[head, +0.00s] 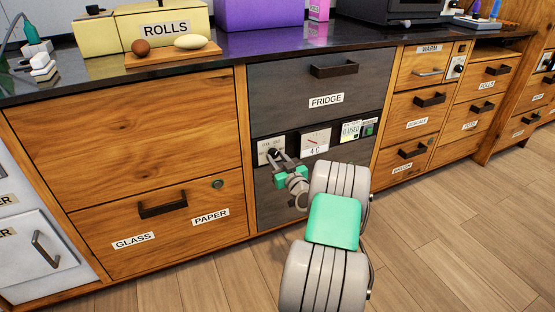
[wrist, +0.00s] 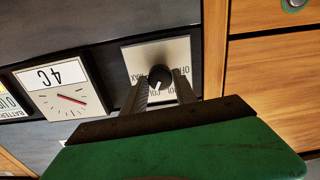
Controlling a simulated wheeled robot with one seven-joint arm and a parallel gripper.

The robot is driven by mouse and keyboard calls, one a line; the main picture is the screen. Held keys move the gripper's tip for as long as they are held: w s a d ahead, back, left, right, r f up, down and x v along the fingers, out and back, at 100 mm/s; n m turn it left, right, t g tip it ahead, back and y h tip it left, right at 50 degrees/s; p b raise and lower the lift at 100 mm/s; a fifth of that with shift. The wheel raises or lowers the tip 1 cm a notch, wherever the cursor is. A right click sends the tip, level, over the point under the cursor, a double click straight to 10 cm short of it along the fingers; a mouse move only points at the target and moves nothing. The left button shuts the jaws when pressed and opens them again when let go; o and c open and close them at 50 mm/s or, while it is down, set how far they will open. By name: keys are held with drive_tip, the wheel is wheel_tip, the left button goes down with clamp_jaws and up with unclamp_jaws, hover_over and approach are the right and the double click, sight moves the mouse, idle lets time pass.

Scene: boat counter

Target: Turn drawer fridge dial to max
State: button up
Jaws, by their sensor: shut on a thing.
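The fridge dial is a round black knob (wrist: 160,76) with a white pointer mark, on a pale plate (wrist: 128,60) with upside-down lettering in the wrist view. OFF shows on the right, and what looks like MAX on the left. The pointer slants toward the bottom of that picture. My gripper (wrist: 159,88) has one finger on each side of the knob and is shut on it. In the head view, my gripper (head: 277,160) reaches the dial plate (head: 263,153) on the grey drawer fridge (head: 290,92). The fingers partly hide the knob there.
A 4 C gauge (head: 316,141) and a battery display (head: 350,131) sit right of the dial. The fridge handle (head: 334,70) juts out above. Wooden drawers flank the fridge. The floor (head: 440,230) is clear.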

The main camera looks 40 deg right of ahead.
clamp_jaws()
drive_tip(key=shift+m, duration=0.3)
drive_tip(key=m, duration=0.8)
drive_tip(key=shift+m+p, duration=0.3)
drive_tip(key=shift+m, duration=1.3)
drive_tip(key=shift+p, duration=0.3)
drive_tip(key=o, duration=1)
unclamp_jaws()
